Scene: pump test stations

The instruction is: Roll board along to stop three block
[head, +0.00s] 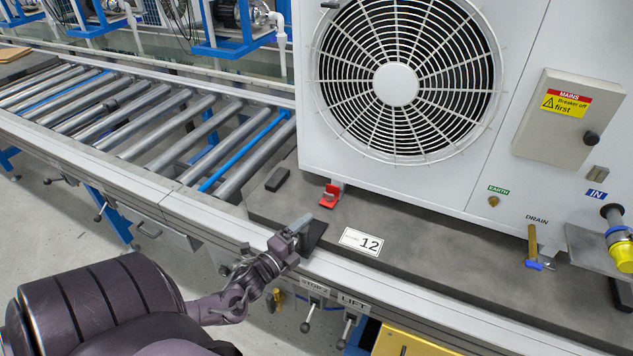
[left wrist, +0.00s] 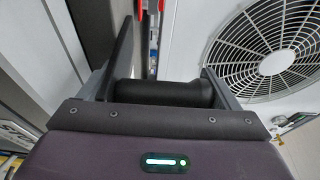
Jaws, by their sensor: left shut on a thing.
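The dark grey board (head: 420,252) lies on the roller line and carries a large white fan unit (head: 300,100). A white label reading 12 (head: 361,241) is on its top near the front edge. My left gripper (head: 301,236) is at the board's front left edge, shut on a black grip (head: 313,236). In the left wrist view the black grip (left wrist: 165,93) lies between the two fingers. A plate reading STOP, its number too small to read surely (head: 313,286), is on the rail below. I cannot make out a stop block. My right gripper is not in view.
Bare rollers (head: 150,125) run left of the board, some with blue bands. A LIFT plate (head: 353,303) and levers hang on the front rail. A red clamp (head: 330,195) is at the unit's foot, and a black block (head: 277,179) lies on the board's left edge.

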